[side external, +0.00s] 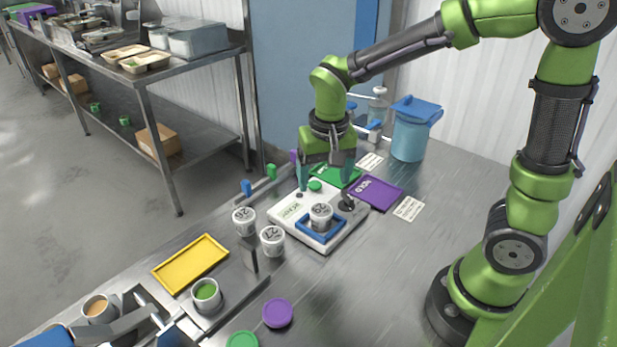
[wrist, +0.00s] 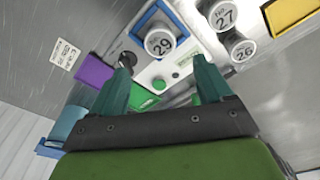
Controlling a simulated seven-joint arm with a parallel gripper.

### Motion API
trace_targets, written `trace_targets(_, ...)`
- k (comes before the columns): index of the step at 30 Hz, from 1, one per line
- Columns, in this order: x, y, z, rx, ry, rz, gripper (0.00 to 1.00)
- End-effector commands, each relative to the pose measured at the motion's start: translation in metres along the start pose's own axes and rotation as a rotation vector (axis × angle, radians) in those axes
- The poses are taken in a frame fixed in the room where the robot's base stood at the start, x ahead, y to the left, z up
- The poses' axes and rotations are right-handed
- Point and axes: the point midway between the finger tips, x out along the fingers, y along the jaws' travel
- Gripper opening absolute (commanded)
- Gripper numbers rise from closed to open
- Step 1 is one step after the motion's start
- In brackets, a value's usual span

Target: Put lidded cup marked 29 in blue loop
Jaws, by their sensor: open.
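The lidded cup marked 29 (side external: 321,215) is white and stands upright inside the blue loop (side external: 308,233), a square blue frame on the white board. Both also show in the wrist view, the cup (wrist: 160,42) with its number up and the blue loop (wrist: 150,14) around it. My gripper (side external: 325,180) is open and empty above the back part of the board, behind the cup and apart from it. In the wrist view my two green fingers (wrist: 162,85) are spread wide with nothing between them.
Cups marked 26 (side external: 244,221) and 27 (side external: 272,241) stand left of the white board (side external: 350,226). A yellow tray (side external: 190,264), a purple card (side external: 376,193), a green card (side external: 333,176) and a blue container (side external: 411,135) lie around. The right of the table is clear.

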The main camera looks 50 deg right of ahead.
Motion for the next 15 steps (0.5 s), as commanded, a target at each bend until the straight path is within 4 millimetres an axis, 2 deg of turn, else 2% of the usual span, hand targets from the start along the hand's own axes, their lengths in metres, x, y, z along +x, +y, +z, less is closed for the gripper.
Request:
trace_targets(8,-0.031,0.006,0.006,-0.016,0.022,-0.051,0.79)
trace_targets(15,-0.079,0.031,0.041,-0.108,0.165,-0.282,0.79)
